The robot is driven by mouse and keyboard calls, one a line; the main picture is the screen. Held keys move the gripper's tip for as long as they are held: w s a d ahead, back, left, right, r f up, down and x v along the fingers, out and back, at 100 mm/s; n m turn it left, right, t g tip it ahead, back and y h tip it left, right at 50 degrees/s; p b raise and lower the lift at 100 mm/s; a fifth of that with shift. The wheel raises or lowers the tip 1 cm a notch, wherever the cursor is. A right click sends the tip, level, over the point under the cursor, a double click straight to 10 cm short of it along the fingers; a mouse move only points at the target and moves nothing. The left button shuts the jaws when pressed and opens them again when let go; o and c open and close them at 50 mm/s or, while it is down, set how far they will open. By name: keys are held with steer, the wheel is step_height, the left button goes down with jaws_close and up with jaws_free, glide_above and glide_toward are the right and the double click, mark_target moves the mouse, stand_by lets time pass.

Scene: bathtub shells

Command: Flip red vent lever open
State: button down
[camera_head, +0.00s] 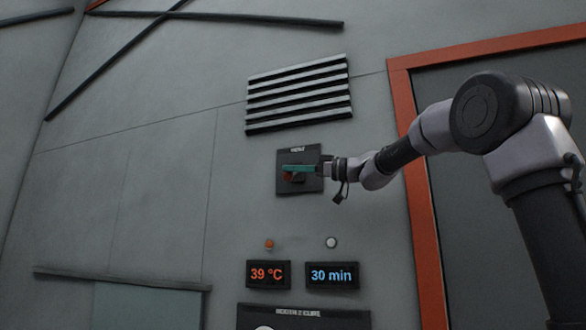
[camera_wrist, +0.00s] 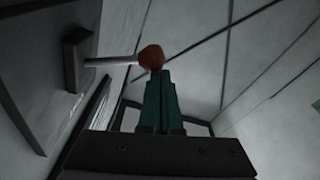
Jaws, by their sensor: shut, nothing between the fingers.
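The red vent lever has a round red knob (camera_wrist: 151,57) on a pale rod, which comes out of a dark block on the wall in the wrist view. In the head view the red knob (camera_head: 288,176) shows just under my green fingers, in front of the dark vent plate (camera_head: 312,186). My gripper (camera_wrist: 158,74) is shut and empty, with its fingertips right at the knob in the wrist view. I cannot tell whether they touch it. The fingers hide part of the lever in the head view.
A slatted vent grille (camera_head: 298,95) is above the plate. Below are an orange light (camera_head: 269,243), a white light (camera_head: 331,242), a 39 °C display (camera_head: 268,274) and a 30 min display (camera_head: 332,275). An orange door frame (camera_head: 421,200) stands to the right. The wall to the left is mostly clear.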

stand_by(0.3)
step_height(320, 180, up, 3)
steer(key=s+a, duration=0.1)
steer(key=s, duration=0.1)
steer(key=v, duration=0.9)
steer(key=shift+d, duration=0.3)
steer(key=shift+r, duration=0.1)
steer(key=s+d+f+m+h, duration=0.5)
steer(key=s+f+m, duration=0.1)
steer(key=f, duration=0.7)
steer(key=s+d+f+m+h, duration=0.5)
steer(key=s+f+m+h, duration=0.1)
steer(key=f, duration=0.7)
steer(key=s+d+f+m+t+h, duration=0.1)
steer(key=s+d+f+m+h, duration=0.4)
steer(key=f, duration=0.8)
steer(key=s+d+m, duration=0.1)
steer(key=s+m, duration=0.2)
steer(key=m, duration=0.2)
steer(key=shift+f+h, duration=0.3)
steer(key=shift+f, duration=0.1)
